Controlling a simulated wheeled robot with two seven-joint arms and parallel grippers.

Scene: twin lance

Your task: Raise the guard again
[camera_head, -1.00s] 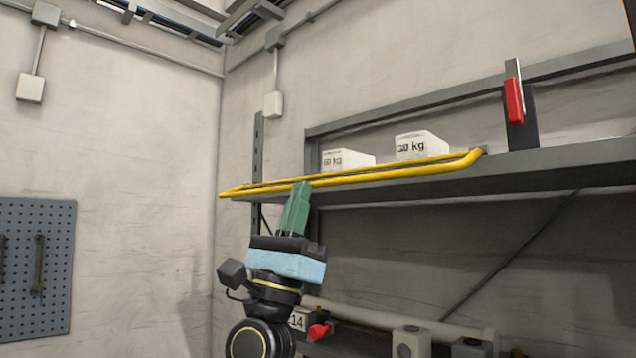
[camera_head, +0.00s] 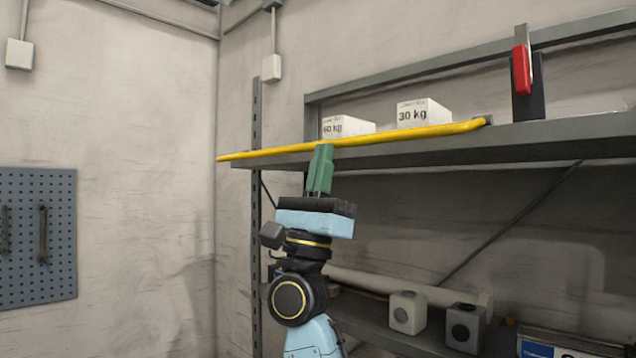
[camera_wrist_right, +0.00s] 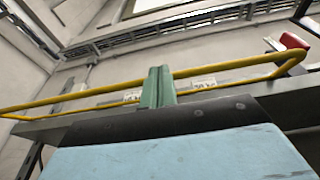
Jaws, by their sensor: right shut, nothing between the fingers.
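The guard (camera_head: 405,134) is a yellow bar frame along the front edge of the upper shelf. In the head view it looks nearly edge-on, about level with the shelf. It also shows in the right wrist view (camera_wrist_right: 222,72), where its two rails and the bent right end are seen from below. My right gripper (camera_head: 325,148) has green fingers, shut and empty, pointing up at the guard's front rail. In the wrist view the fingertips (camera_wrist_right: 158,70) overlap the rail; I cannot tell whether they touch it. My left gripper is not in view.
Two white boxes (camera_head: 347,126) (camera_head: 424,111), marked 60 kg and 30 kg, stand on the upper shelf (camera_head: 560,142). A red handle (camera_head: 522,70) is on a dark post at the right. Grey blocks (camera_head: 408,312) sit on the lower shelf. A pegboard (camera_head: 38,235) hangs at left.

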